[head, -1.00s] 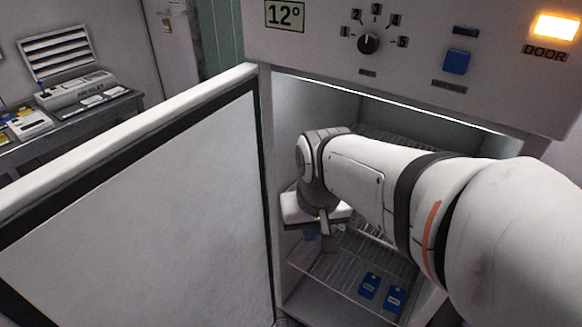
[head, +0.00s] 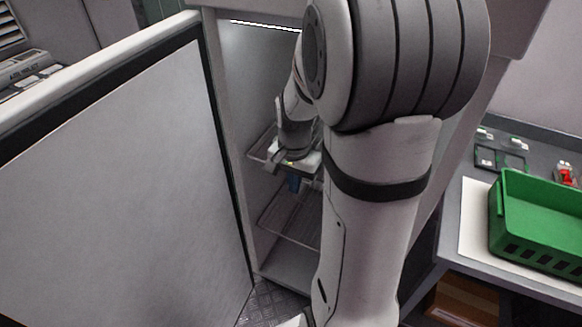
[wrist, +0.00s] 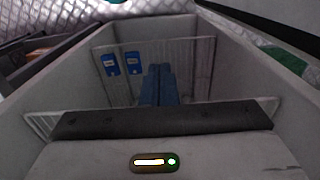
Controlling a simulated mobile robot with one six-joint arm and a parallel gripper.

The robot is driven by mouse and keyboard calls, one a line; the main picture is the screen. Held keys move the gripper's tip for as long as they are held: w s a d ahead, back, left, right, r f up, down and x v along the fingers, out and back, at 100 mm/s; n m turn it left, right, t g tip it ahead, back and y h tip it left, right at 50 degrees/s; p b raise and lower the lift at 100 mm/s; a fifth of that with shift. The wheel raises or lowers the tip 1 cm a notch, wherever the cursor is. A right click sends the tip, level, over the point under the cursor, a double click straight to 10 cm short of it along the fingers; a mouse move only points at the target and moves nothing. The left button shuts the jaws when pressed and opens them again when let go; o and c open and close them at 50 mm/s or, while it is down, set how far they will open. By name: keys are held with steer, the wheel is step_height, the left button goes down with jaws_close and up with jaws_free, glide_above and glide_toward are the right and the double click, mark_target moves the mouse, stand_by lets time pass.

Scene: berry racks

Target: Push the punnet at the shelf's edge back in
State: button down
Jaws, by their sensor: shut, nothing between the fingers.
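No punnet can be made out in the head or wrist view; my arm hides part of the cabinet. My gripper (head: 294,184) is inside the open cabinet, near an upper wire shelf (head: 258,152) and above a lower one (head: 272,222). In the wrist view, its dark blue fingers (wrist: 158,84) are together with nothing between them. Past them, two flat blue packs (wrist: 121,64) with white labels lie side by side on a wire shelf (wrist: 197,70). The fingers look apart from the packs.
The open white door (head: 120,170) stands to the left of the cabinet. On the right, a grey bench (head: 460,225) carries a green crate (head: 540,225) on a white sheet and a small red thing (head: 566,174) behind it. My arm fills the middle of the head view.

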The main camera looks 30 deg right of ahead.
steer(key=w+d+f, duration=0.2)
steer(key=d, duration=0.1)
steer(key=shift+w+f, duration=0.15)
steer(key=shift+w, duration=0.1)
